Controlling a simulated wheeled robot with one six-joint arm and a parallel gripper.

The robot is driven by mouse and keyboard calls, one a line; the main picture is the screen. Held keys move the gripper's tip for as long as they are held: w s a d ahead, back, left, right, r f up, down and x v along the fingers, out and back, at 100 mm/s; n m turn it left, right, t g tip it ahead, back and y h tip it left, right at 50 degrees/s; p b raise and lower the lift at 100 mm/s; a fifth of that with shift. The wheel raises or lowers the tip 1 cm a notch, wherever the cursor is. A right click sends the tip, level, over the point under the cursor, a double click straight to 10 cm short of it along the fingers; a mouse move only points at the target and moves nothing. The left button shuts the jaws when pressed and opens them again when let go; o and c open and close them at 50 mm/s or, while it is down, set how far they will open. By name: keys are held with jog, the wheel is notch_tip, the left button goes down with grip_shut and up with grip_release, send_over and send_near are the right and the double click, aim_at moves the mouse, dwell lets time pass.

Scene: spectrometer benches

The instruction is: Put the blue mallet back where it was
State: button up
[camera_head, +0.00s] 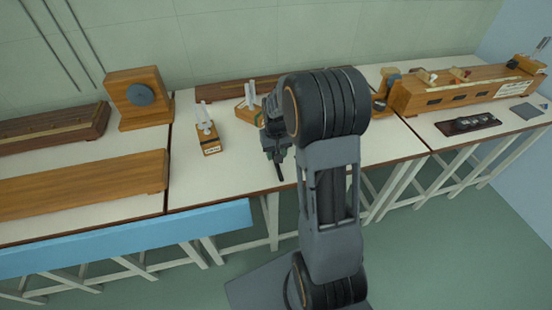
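I cannot make out a blue mallet for certain. A small dark blue patch (392,76) shows by a small wooden piece behind my arm, too small to identify. My gripper (279,165) hangs over the front part of the middle white bench (235,183), pointing down. Its dark fingers overlap in this view, so I cannot tell whether they are open or hold anything. Two wooden blocks with white two-pronged forks stand on this bench: one at the left (208,140), another (247,108) just behind my gripper. My arm hides part of the bench.
A wooden block with a dark disc (140,96) and long wooden pieces (80,185) occupy the left bench. A light blue strip (130,238) runs along its front. At the right are a long wooden box (465,88) and a dark tray (468,124). The middle bench's front is mostly clear.

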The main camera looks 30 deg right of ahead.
jog(key=s+a+r+t, duration=0.1)
jog(key=s+a+r, duration=0.15)
jog(key=r, duration=0.35)
jog(key=s+a+r, duration=0.2)
jog(key=s+r, duration=0.1)
jog(key=r, duration=0.3)
jog(key=s+a+n+t, duration=0.2)
jog(key=s+a, duration=0.3)
jog(key=s, duration=0.5)
jog(key=shift+s+r+p, duration=0.25)
jog(key=shift+r+p, duration=0.15)
jog(key=shift+r, duration=0.1)
jog(key=w+p+v, duration=0.2)
jog(key=p+v, duration=0.7)
jog(key=v, duration=0.1)
jog(key=shift+a+r+n+t, duration=0.15)
jog(key=shift+r+n+t, duration=0.15)
jog(key=shift+r+t, duration=0.15)
